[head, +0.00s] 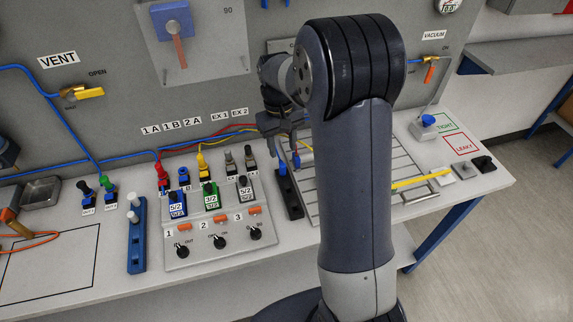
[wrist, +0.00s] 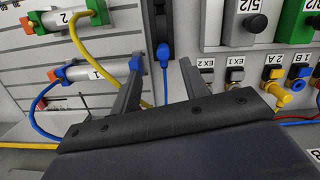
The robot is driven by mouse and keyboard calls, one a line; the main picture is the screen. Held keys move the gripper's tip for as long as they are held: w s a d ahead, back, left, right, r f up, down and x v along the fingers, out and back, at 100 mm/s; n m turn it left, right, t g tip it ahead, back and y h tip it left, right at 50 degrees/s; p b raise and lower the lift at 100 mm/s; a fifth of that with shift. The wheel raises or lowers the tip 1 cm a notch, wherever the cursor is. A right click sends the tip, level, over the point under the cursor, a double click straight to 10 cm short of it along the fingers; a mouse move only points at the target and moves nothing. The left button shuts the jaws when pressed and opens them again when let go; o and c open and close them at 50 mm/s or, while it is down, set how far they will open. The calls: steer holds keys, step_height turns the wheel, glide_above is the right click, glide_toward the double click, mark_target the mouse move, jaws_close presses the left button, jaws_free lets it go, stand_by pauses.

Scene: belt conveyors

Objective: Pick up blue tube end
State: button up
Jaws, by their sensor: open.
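The blue tube end (wrist: 164,54) is a blue plug at the black holder strip in the wrist view, with its blue tube running down out of sight behind my gripper. My gripper (wrist: 160,72) is open, with one finger on each side of the blue tube end in the picture. I cannot tell whether either finger touches it. In the head view my gripper (head: 281,124) hangs above the black holder (head: 291,199), where a blue piece (head: 283,169) shows close below the fingers. My arm hides part of that area.
The valve panel (head: 207,250) with plugged tubes stands left of the holder. Cylinders labelled 1 (wrist: 95,72) and 2 (wrist: 62,18), with blue and yellow tubes, lie on the slotted plate in the wrist view. Red and yellow tubes (head: 232,130) run along the back.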

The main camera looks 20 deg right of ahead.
mark_target(282, 165)
step_height(282, 165, down, 3)
steer(key=shift+s+r, duration=0.15)
steer(key=shift+s+a+f+p, duration=0.15)
steer(key=shift+f+p, duration=0.3)
steer(key=shift+f, duration=0.85)
steer(key=shift+s+f+p, duration=0.15)
steer(key=shift+f+p, duration=0.3)
steer(key=shift+f, duration=0.85)
jaws_close()
